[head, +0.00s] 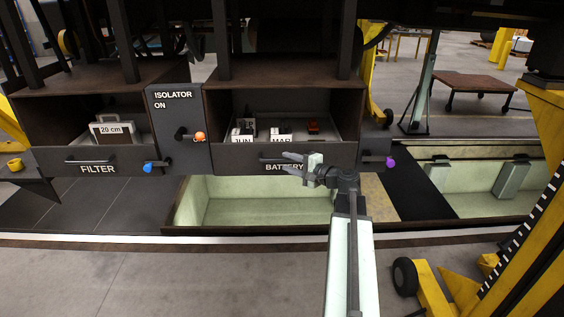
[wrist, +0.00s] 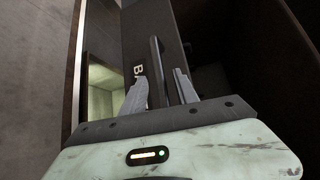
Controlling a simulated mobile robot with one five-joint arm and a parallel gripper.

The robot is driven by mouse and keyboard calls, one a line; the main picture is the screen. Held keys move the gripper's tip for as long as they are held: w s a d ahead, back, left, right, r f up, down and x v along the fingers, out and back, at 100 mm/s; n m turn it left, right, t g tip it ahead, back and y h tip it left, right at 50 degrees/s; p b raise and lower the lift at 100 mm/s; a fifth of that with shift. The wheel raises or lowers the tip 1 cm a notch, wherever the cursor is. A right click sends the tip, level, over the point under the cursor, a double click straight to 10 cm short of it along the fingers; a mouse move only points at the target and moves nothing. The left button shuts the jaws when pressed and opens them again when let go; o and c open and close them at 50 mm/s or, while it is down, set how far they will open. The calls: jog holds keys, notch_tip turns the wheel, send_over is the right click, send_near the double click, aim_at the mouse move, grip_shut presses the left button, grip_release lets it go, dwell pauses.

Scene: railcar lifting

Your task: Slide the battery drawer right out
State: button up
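The battery drawer (head: 232,158) is a dark tray with a flat front lettered BATTERY, low in the right-hand box. Inside are blocks tagged JUN (head: 243,138) and MAR (head: 281,138) and a small red-orange item (head: 313,127). I cannot tell whether it stands slightly out. Its dark bar handle (wrist: 157,68) runs between my gripper's fingertips in the wrist view. My gripper (head: 291,161) is at the handle in the head view, its fingers apart on either side of the bar. Gaps show between bar and fingers (wrist: 161,80).
A purple knob (head: 390,162) is right of the drawer, a blue knob (head: 148,168) left. The isolator panel (head: 178,110) has an orange-knobbed handle (head: 200,136). The filter drawer (head: 75,158) is at left. A pale pit (head: 250,210) lies below; yellow jacks stand at right (head: 520,240).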

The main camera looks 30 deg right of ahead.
aim_at(284, 161)
jog(key=x, duration=0.3)
jog(key=shift+w+f, duration=0.1)
jog(key=shift+w, duration=0.25)
jog(key=shift+a, duration=0.1)
grip_shut()
dwell(1.0)
